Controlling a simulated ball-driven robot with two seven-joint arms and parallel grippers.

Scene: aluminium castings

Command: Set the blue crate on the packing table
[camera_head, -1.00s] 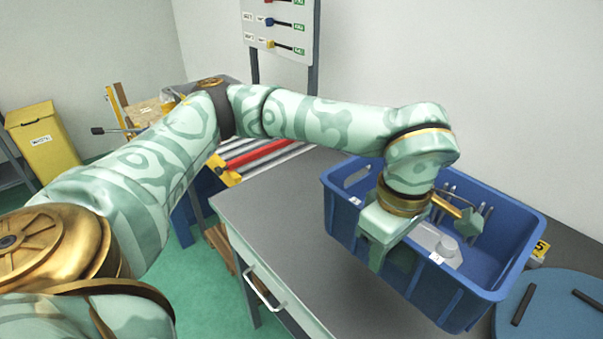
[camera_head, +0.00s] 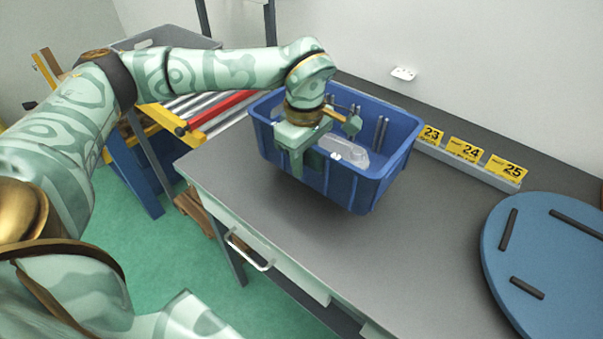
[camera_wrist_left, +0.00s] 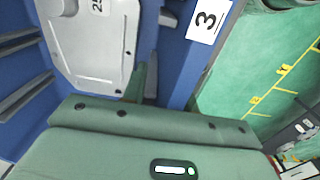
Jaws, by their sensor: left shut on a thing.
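The blue crate (camera_head: 385,165) is over the grey table (camera_head: 225,185), near its far left part. I cannot tell whether its bottom touches the tabletop. My left gripper (camera_head: 306,158) is shut on the crate's near wall, one finger outside and one inside. A grey casting (camera_head: 345,150) lies in the crate, and upright dividers show inside. The left wrist view shows the crate wall (camera_wrist_left: 180,65) with a white label "3" and the casting (camera_wrist_left: 95,40) beside the gripper. My right gripper is out of view.
A round blue disc (camera_head: 530,235) with dark bars stands on the right of the table. Yellow number signs (camera_head: 465,150) line the back. A roller conveyor (camera_head: 215,115) with a red bar is at the left. The tabletop between crate and disc is clear.

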